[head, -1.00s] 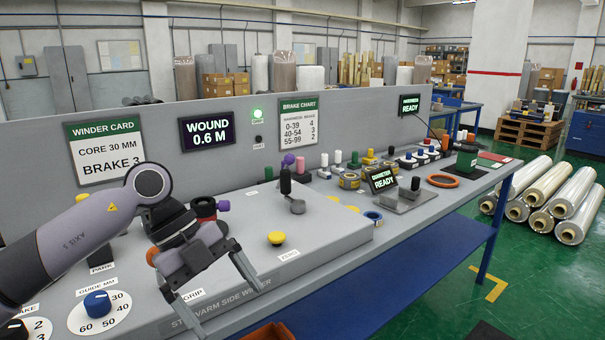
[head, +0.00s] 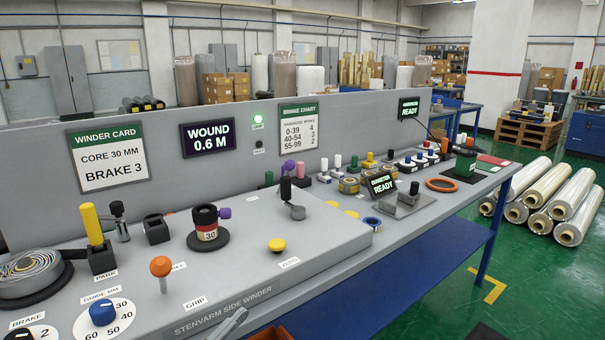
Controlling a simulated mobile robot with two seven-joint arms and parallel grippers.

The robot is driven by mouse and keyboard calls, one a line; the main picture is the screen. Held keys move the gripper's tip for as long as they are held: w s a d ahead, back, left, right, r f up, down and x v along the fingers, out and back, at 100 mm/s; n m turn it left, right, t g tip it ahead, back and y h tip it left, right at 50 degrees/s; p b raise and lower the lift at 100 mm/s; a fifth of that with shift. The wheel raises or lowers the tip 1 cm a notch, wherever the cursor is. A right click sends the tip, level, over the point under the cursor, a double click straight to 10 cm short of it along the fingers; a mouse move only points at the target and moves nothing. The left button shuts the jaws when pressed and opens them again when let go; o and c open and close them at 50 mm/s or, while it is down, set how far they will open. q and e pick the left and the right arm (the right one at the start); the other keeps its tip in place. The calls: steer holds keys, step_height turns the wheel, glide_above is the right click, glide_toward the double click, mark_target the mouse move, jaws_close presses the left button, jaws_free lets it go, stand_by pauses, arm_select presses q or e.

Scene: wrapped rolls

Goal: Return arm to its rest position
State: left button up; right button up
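My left arm is out of view except for a grey piece of the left gripper (head: 230,325) at the bottom edge, in front of the winder panel (head: 240,265). It touches nothing that I can see, and whether it is open or shut is hidden by the frame edge. My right gripper is not in view. On the panel stand a black hub marked 30 (head: 207,230) with a purple knob, an orange-topped lever (head: 160,268), and a yellow-handled post (head: 93,225) in the block labelled PARK. A grey wound roll (head: 35,275) lies at the left.
A blue guide knob (head: 102,312) and a yellow button (head: 276,245) sit on the panel. The display (head: 207,138) reads WOUND 0.6 M, and a green lamp (head: 258,119) is lit. An orange-red bin (head: 272,333) shows at the bottom edge. Wrapped rolls (head: 570,205) lie on the floor at right.

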arm_select(q)
steer(key=s+a+f+n+g+y, duration=0.2)
steer(key=s+a+f+n+y, duration=0.1)
steer(key=f, duration=0.4)
steer(key=s+a+f+n+g+y, duration=0.2)
steer(key=s+a+f+y, duration=0.3)
steer(key=s+f, duration=0.3)
steer(key=s+a+f+n+g+y+p, duration=0.1)
steer(key=s+a+f+n+g+y, duration=0.1)
steer(key=f, duration=0.6)
steer(key=s+a+n+y, duration=0.1)
steer(key=s+a+y, duration=0.1)
steer(key=s+a, duration=0.1)
steer(key=shift+s+n+y, duration=0.15)
steer(key=shift+n+y, duration=0.15)
steer(key=shift+n, duration=0.1)
